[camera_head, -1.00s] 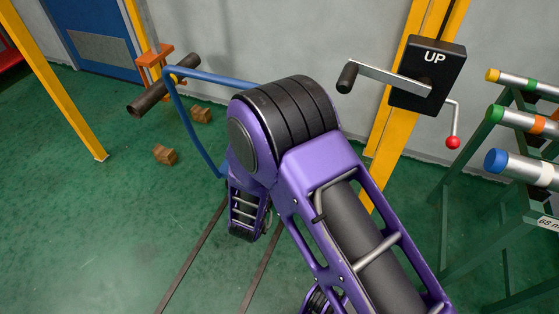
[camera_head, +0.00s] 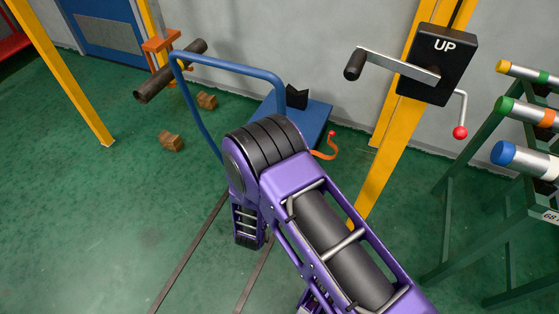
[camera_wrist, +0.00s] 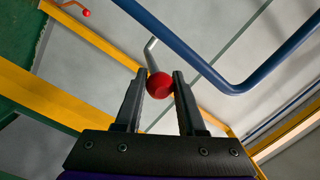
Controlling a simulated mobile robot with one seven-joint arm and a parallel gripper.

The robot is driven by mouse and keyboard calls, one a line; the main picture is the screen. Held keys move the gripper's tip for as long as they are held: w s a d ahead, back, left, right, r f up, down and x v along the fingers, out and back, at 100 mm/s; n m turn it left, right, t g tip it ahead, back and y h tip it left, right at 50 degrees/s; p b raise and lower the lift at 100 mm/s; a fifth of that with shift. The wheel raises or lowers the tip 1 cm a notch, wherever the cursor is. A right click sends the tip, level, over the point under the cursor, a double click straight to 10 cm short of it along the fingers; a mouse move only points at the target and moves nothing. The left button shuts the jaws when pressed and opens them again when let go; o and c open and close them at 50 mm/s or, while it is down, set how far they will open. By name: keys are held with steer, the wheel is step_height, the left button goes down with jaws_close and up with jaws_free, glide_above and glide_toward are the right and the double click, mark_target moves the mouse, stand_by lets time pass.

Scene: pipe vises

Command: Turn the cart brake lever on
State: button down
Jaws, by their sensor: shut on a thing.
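The blue cart (camera_head: 310,118) stands near the wall, its tubular handle (camera_head: 235,66) rising to the left of its deck. In the wrist view a blue tube (camera_wrist: 190,55) bends across the upper right. A grey bent lever (camera_wrist: 150,48) ends in a red knob (camera_wrist: 160,85). My gripper (camera_wrist: 159,82) is shut on this knob, one finger on each side. An orange hooked lever (camera_head: 326,153) with a red tip shows beside the cart deck; an orange, red-tipped piece (camera_wrist: 72,9) shows in the wrist view. My gripper is hidden in the head view.
A black winch box marked UP (camera_head: 437,65) has a crank and a red-knobbed lever (camera_head: 460,131). A pipe rack (camera_head: 490,180) stands at the right. Wooden blocks (camera_head: 172,142) lie on the floor at the left. The green floor at front left is clear.

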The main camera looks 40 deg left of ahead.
steer(key=c, duration=0.5)
jaws_free()
steer(key=shift+f, duration=0.1)
steer(key=p+v, duration=0.1)
steer(key=v, duration=1.6)
steer(key=shift+s, duration=0.2)
